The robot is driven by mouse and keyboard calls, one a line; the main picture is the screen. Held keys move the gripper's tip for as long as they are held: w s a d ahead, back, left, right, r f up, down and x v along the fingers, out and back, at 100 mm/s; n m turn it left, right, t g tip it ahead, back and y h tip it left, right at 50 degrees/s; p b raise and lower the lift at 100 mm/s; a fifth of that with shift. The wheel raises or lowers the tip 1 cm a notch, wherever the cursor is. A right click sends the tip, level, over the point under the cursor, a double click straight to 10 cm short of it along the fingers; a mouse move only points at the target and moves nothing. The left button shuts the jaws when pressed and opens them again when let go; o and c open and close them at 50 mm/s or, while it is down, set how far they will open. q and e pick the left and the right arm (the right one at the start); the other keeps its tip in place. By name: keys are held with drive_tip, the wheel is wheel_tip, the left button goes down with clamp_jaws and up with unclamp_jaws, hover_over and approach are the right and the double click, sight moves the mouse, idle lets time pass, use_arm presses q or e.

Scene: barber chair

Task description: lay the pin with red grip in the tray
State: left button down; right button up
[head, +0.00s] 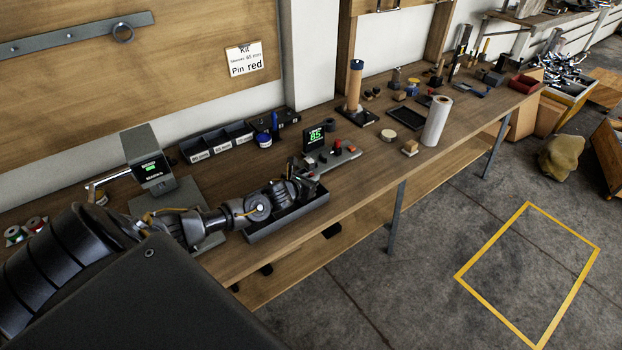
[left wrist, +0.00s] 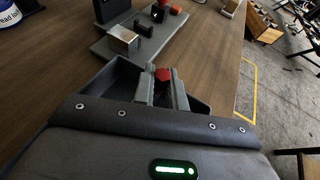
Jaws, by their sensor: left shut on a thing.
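My left gripper (head: 303,187) is over the dark open tray (head: 291,217) near the front of the bench. In the left wrist view its fingers (left wrist: 163,88) are shut on the pin with red grip (left wrist: 163,74). Only the red end shows clearly; the rest of the pin is hidden between the fingers. The tray (left wrist: 118,81) lies around and below the fingertips in that view. I cannot tell whether the pin touches the tray floor. My right gripper is not in view.
A grey fixture plate (head: 345,157) with a display (head: 314,138) and red parts stands just behind the tray. Labelled bins (head: 215,141) and a scale-like device (head: 148,170) are to the left. A white roll (head: 437,120) stands farther right.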

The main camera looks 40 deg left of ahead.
use_arm(q)
drive_tip(key=c, duration=1.4)
unclamp_jaws()
drive_tip(key=shift+f, duration=0.1)
drive_tip(key=shift+c, duration=0.2)
drive_tip(key=b+v, duration=0.1)
drive_tip(key=v, duration=1.1)
